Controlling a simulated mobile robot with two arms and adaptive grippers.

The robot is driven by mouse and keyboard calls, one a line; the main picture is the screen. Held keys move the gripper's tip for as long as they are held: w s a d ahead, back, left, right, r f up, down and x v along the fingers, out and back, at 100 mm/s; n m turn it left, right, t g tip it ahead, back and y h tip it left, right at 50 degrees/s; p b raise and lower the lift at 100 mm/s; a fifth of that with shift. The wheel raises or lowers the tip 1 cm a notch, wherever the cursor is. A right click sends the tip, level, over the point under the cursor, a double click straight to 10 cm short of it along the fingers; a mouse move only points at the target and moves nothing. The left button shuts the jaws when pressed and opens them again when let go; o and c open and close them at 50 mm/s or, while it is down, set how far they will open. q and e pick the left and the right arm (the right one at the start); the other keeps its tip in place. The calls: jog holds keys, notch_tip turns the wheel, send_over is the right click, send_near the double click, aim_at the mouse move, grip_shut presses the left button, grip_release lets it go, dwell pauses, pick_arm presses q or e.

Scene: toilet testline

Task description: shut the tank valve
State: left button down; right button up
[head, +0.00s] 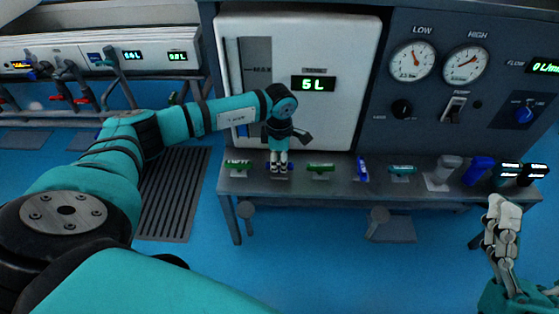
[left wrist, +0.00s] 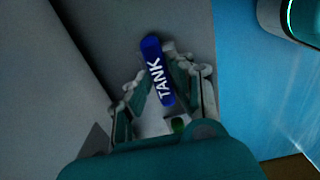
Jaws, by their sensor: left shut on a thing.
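The tank valve has a blue handle marked TANK (left wrist: 157,70). In the left wrist view it runs nearly along the picture's height, its upper end leaning left. My left gripper (head: 279,168) reaches down to the bench's front in the head view and hides most of this valve. In the left wrist view its fingers lie on both sides of the handle, and it is shut on it. My right gripper (head: 503,215) hangs at the lower right, away from the valves; its finger opening is unclear.
Along the bench (head: 335,182) stand green-handled valves (head: 320,167), another blue handle (head: 362,168) and a teal one (head: 402,169). Behind is a white tank (head: 335,120) with a 5 L display (head: 313,84). A gauge panel (head: 440,130) stands to the right.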

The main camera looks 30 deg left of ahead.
aim_at(279, 164)
pick_arm(q)
jog(key=c, duration=1.2)
grip_release()
notch_tip(279, 164, up, 12)
